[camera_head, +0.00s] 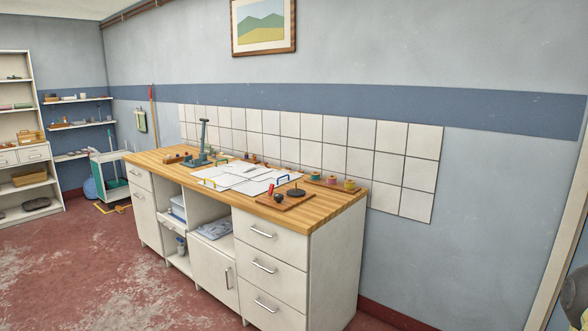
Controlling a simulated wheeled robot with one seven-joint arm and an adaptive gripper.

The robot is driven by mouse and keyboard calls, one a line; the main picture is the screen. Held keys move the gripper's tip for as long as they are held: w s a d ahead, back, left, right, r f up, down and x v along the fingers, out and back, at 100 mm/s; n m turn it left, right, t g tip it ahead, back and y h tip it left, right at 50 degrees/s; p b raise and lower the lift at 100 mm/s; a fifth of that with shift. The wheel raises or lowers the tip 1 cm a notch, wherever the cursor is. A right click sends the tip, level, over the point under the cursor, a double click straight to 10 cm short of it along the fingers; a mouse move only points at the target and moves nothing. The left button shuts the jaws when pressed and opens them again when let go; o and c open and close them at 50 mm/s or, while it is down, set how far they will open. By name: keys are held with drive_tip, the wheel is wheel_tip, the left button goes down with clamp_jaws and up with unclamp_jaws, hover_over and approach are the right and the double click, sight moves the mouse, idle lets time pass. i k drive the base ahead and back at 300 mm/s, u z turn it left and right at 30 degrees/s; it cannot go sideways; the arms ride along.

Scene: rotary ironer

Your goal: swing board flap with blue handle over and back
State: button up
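A white board set with several thin flaps (243,172) lies on the wooden top of the cabinet. A blue handle (284,180) stands up at its right front end. Another small handle (208,183), which looks yellow, stands at the left front end. The flaps look flat or nearly flat, and their hinge lines are too small to make out.
The cabinet (333,262) stands against a tiled wall, with clear red floor before it. A grey-green upright tool (202,140) stands left. A cart (112,175) is farther left.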

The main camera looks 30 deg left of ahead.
sight(252, 189)
drive_tip(key=u, duration=0.55)
drive_tip(key=i, duration=1.15)
drive_tip(key=u, duration=0.75)
